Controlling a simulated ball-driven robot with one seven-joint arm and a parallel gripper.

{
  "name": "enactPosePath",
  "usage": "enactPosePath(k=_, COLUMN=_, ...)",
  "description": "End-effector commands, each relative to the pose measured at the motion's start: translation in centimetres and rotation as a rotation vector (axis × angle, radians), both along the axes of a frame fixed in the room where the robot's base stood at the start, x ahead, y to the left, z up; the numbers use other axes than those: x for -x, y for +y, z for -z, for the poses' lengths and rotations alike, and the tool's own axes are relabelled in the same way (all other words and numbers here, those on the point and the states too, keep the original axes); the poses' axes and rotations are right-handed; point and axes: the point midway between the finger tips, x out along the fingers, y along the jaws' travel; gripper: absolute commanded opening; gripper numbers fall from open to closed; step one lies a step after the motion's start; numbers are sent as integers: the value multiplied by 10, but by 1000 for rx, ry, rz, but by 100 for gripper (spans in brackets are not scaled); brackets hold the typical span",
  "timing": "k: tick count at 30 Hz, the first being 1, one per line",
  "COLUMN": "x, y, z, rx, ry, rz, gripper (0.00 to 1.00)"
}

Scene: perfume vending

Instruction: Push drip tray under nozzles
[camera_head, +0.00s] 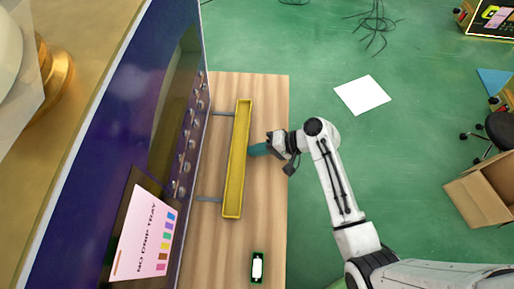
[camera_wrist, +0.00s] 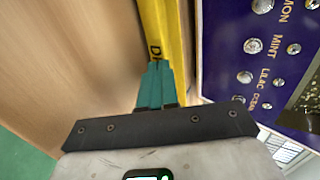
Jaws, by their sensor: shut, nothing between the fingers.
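The drip tray (camera_head: 237,160) is a long narrow yellow trough on the wooden shelf, set out from the machine front on two grey rails (camera_head: 209,199). The nozzles (camera_head: 185,145) are a row of silver fittings on the dark blue panel, to the left of the tray. My gripper (camera_head: 252,150) has teal fingers, is shut and empty, and its tips are at the tray's right side near mid-length. In the wrist view the shut fingertips (camera_wrist: 155,75) are against or very close to the yellow tray (camera_wrist: 160,35); contact is not certain.
A pink sign reading "NO DRIP TRAY" (camera_head: 145,235) is on the panel. A small dark device with a white screen (camera_head: 257,267) lies on the wooden shelf (camera_head: 265,100) near its front end. A gap of bare wood lies between tray and panel.

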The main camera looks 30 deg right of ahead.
Motion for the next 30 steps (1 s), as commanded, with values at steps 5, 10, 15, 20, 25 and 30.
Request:
enactPosePath(k=5, x=-2, y=3, z=0, rx=0, ry=0, rz=-1, gripper=0)
enactPosePath(k=10, x=-22, y=30, z=-1, rx=0, ry=-2, rz=-7, gripper=0)
enactPosePath(k=15, x=-45, y=61, z=0, rx=1, ry=-1, rz=-5, gripper=0)
enactPosePath(k=20, x=-55, y=75, z=0, rx=-1, ry=-1, rz=-1, gripper=0)
enactPosePath(k=25, x=-56, y=77, z=0, rx=-1, ry=-3, rz=-1, gripper=0)
enactPosePath(k=30, x=-56, y=77, z=-1, rx=-1, ry=-3, rz=-2, gripper=0)
